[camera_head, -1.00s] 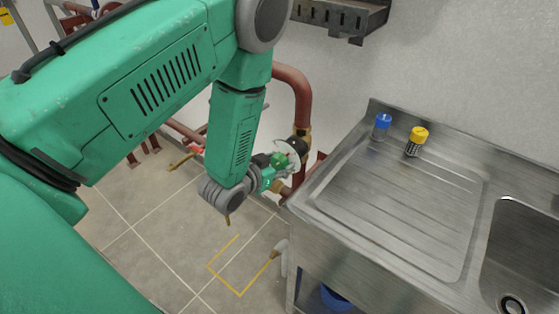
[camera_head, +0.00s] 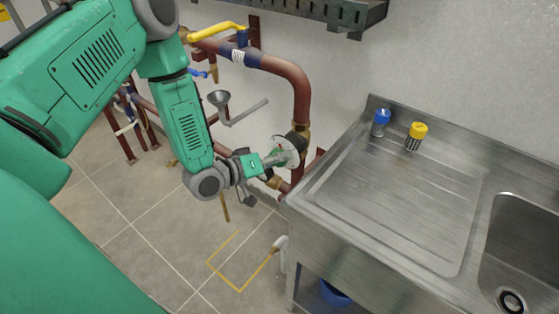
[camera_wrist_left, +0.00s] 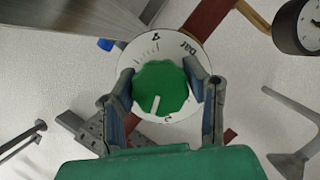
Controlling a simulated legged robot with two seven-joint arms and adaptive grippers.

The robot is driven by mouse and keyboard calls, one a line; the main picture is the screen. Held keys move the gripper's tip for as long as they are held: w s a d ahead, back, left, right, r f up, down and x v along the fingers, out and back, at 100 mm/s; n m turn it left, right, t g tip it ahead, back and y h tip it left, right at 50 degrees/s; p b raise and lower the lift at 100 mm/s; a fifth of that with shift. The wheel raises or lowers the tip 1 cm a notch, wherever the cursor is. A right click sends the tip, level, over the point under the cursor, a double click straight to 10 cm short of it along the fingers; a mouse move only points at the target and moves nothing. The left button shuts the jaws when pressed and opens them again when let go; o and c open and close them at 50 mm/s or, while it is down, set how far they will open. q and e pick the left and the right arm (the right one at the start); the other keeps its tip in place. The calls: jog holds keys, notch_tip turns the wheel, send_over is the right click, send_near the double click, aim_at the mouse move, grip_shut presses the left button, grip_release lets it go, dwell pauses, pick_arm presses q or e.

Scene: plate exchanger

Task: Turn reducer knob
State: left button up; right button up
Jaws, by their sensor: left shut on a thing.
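The reducer knob (camera_wrist_left: 160,88) is green with a white pointer mark and sits on a white round dial plate (camera_wrist_left: 180,48) marked "bar" and with numbers. In the left wrist view its pointer is toward the bottom, slightly left. My left gripper (camera_wrist_left: 162,88) has one finger on each side of the knob and is shut on it. In the head view my left gripper (camera_head: 274,160) reaches the white dial (camera_head: 288,151) on the red-brown pipe beside the sink; the fingers partly hide the knob there. My right gripper is not in view.
A pressure gauge (camera_wrist_left: 297,25) is near the knob. Red-brown pipes (camera_head: 285,72) and a grey funnel (camera_head: 222,100) lie behind my arm.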

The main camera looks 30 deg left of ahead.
pick_arm(q)
jog(key=shift+s+f+n+t+h+b, duration=0.2)
jog(key=shift+n+h+b, duration=0.2)
jog(key=shift+n+b, duration=0.35)
jog(key=shift+s+f+n+t+h+b, duration=0.15)
jog(key=shift+n+h+b, duration=0.25)
jog(key=shift+n, duration=0.55)
jog(key=shift+w, duration=0.1)
jog(key=o, duration=1)
jog(key=shift+o, duration=0.8)
jog(key=shift+r, duration=0.1)
jog(key=shift+w+a+r, duration=0.1)
jog(key=shift+a, duration=0.05)
